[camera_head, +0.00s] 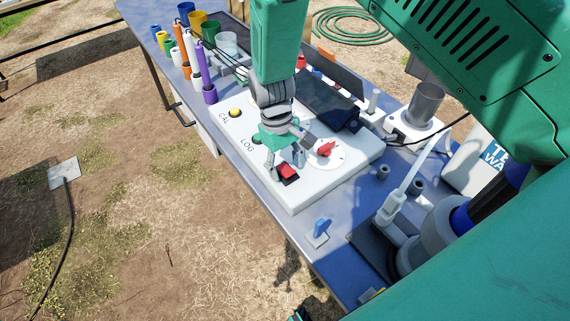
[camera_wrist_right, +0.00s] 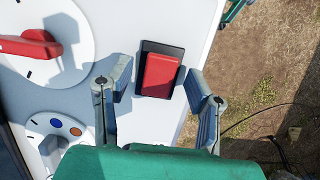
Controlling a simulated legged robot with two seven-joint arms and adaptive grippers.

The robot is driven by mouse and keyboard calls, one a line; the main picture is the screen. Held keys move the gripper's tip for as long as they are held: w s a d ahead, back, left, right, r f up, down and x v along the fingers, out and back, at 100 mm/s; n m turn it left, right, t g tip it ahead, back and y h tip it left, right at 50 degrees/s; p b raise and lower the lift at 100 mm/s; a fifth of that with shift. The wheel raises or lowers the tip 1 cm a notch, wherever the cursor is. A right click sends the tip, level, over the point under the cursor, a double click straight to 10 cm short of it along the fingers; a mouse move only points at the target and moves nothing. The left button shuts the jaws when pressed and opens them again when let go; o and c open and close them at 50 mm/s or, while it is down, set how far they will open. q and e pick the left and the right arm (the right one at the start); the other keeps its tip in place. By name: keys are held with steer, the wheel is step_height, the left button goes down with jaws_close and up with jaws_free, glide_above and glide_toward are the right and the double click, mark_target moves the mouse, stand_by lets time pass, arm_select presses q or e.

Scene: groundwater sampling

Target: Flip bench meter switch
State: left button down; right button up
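The white bench meter (camera_head: 345,176) lies on the blue table, with CAL and LOG buttons and a red dial. Its red rocker switch (camera_head: 287,171) sits in a black frame near the front edge. The switch also shows in the right wrist view (camera_wrist_right: 161,76). My right gripper (camera_head: 286,168) is open and low over the switch. In the wrist view its fingers (camera_wrist_right: 160,84) stand apart, one on each side of the switch. I cannot tell whether they touch it. A small green and dark part at the wrist view's top right seems to be my left gripper (camera_wrist_right: 234,11).
The red dial (camera_head: 325,150) is close beside the switch. A dark screen (camera_head: 322,100) stands on the meter. A blue-tipped holder (camera_head: 318,231) stands at the table's front edge. Colored cups and probes fill the far left end. Grey cylinders stand to the right.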

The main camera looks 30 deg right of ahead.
mark_target(278, 165)
steer(key=v, duration=1.2)
stand_by(0.3)
